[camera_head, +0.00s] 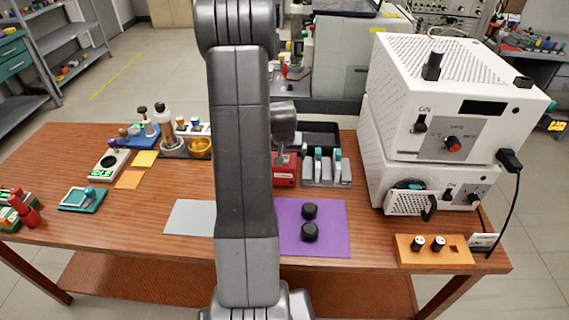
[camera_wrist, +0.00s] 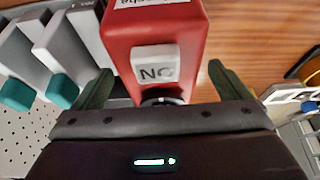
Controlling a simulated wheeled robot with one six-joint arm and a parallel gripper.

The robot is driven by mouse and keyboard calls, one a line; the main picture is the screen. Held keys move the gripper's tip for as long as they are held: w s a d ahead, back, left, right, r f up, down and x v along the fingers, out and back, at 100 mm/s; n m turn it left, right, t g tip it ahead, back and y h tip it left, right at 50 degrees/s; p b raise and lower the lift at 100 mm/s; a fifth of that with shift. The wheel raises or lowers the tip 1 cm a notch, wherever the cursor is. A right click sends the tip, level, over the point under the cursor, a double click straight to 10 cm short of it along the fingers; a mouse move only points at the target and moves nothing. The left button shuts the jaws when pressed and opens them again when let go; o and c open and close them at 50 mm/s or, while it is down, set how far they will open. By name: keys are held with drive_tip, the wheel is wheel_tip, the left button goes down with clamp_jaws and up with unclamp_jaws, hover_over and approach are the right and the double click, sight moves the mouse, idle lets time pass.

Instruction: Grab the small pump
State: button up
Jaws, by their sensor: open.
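A red box-shaped device (camera_wrist: 178,28), which I take to be the small pump, has a white label reading "NC" and a dark round fitting at its near end. In the head view the red device (camera_head: 285,176) sits on the wooden table, partly hidden by my arm. My gripper (camera_wrist: 160,68) is open, with a dark green finger on each side of the red device. Gaps show between the fingers and its sides. The fingers do not look closed on it.
Grey-white pieces with teal ends (camera_head: 327,170) stand close to the right of the red device. Stacked white instruments (camera_head: 384,124) are farther right. A purple mat (camera_head: 334,222) with two black knobs lies in front. Bottles and a gold bowl (camera_head: 200,147) are left.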

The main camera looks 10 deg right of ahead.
drive_tip(key=shift+x, duration=1.4)
drive_tip(key=c, duration=1.3)
drive_tip(key=shift+r, duration=0.1)
drive_tip(key=shift+c, duration=1.2)
drive_tip(key=shift+w+r, duration=0.1)
